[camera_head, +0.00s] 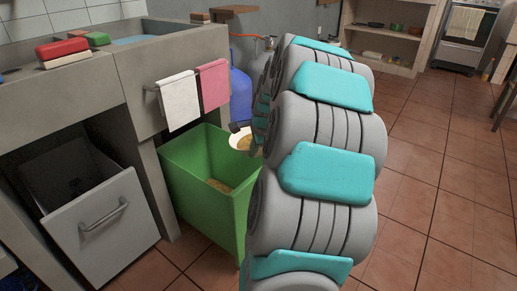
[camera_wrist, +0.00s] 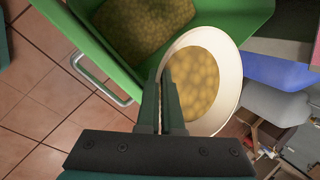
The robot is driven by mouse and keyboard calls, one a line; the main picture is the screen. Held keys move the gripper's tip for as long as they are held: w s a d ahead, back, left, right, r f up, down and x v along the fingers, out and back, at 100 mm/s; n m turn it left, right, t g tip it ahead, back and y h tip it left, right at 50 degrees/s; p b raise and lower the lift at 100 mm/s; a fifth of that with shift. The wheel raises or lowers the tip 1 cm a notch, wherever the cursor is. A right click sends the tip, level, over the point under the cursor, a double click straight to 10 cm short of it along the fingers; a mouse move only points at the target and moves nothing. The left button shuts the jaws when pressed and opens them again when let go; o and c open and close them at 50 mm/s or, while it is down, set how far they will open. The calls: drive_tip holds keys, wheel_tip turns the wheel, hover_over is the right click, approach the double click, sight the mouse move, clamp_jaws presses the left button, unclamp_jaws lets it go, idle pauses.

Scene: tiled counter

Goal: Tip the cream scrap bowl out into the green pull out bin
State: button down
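The cream scrap bowl (camera_head: 239,141) is in the air above the far right rim of the green bin (camera_head: 215,205) in the head view. In the wrist view the bowl (camera_wrist: 232,62) shows a pale rim around brownish-yellow scraps. My gripper (camera_wrist: 168,82) has its two dark fingers close together on the bowl's near left rim. The green bin (camera_wrist: 221,15) lies below and to the upper left in the wrist view, with similar scraps on its floor. In the head view my arm hides part of the bin's right side and most of my gripper.
A grey open drawer (camera_head: 100,225) stands left of the bin under the counter (camera_head: 130,65). White (camera_head: 178,101) and pink (camera_head: 213,85) towels hang above the bin. A blue jug (camera_head: 240,95) stands behind it. Tiled floor is clear at right.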

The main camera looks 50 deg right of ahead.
drive_tip(key=shift+w+a+f+n+g+h, duration=0.1)
drive_tip(key=shift+w+a+n+g+h, duration=0.25)
drive_tip(key=shift+w+a+g+h, duration=0.7)
drive_tip(key=shift+w+a+n+g+h, duration=0.35)
drive_tip(key=shift+w+a+g+h, duration=0.35)
drive_tip(key=shift+a+g+h, duration=0.5)
drive_tip(key=shift+w+a+n+g+h+b, duration=0.15)
drive_tip(key=shift+w+g+h+b, duration=0.25)
drive_tip(key=shift+h+b, duration=0.55)
drive_tip(key=shift+w+a+n+g+h+b, duration=0.15)
drive_tip(key=shift+g+h+b, duration=0.3)
drive_tip(key=shift+b, duration=0.9)
drive_tip(key=shift+w+a+f+n+g+h+b, duration=0.15)
drive_tip(key=shift+w+a+n+g+h+b, duration=0.2)
drive_tip(key=shift+h+b, duration=0.55)
drive_tip(key=shift+w+a+g+h+b, duration=0.35)
drive_tip(key=shift+g+h+b, duration=0.15)
drive_tip(key=shift+b, duration=0.65)
